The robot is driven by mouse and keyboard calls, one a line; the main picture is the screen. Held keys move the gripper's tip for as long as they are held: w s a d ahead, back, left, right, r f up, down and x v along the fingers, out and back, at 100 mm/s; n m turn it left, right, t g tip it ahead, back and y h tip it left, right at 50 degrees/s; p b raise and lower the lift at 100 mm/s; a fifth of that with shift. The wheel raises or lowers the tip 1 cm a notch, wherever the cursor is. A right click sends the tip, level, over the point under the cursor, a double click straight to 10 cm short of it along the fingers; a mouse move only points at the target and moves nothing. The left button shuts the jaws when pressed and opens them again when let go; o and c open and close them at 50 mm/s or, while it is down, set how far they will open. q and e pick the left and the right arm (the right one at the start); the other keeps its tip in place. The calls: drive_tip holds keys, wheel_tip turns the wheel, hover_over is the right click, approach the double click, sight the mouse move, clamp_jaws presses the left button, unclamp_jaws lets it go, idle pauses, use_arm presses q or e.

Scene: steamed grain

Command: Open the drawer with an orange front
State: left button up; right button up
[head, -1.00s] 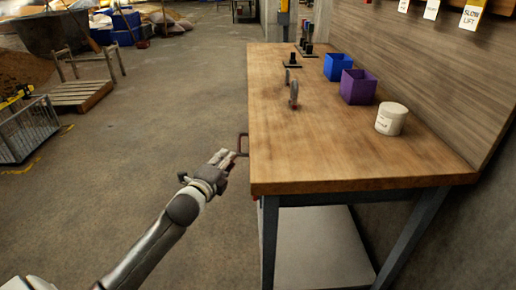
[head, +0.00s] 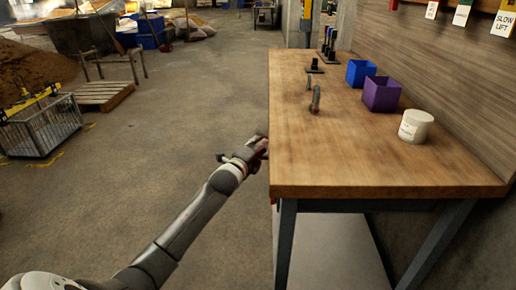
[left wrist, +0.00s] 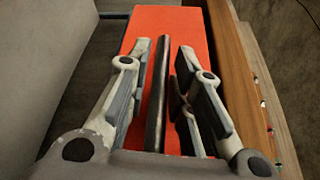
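The orange drawer front (left wrist: 188,45) fills the middle of the left wrist view, under the wooden bench edge (left wrist: 245,85). A dark bar handle (left wrist: 158,90) runs along it, between the two fingers of my left gripper (left wrist: 160,72). The fingers are apart, one on each side of the bar, with gaps visible on both sides. In the head view my left gripper (head: 262,146) is at the left edge of the workbench (head: 350,165). The drawer front faces away there, and the gripper covers the handle. My right gripper is not in view.
On the bench stand a blue bin (head: 360,73), a purple bin (head: 382,94) and a white jar (head: 415,126). The floor (head: 190,110) left of the bench is clear. A wire crate (head: 42,130) and a pallet (head: 104,96) are farther left.

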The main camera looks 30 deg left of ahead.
use_arm(q)
clamp_jaws()
drive_tip(key=shift+a, duration=0.1)
idle(0.4)
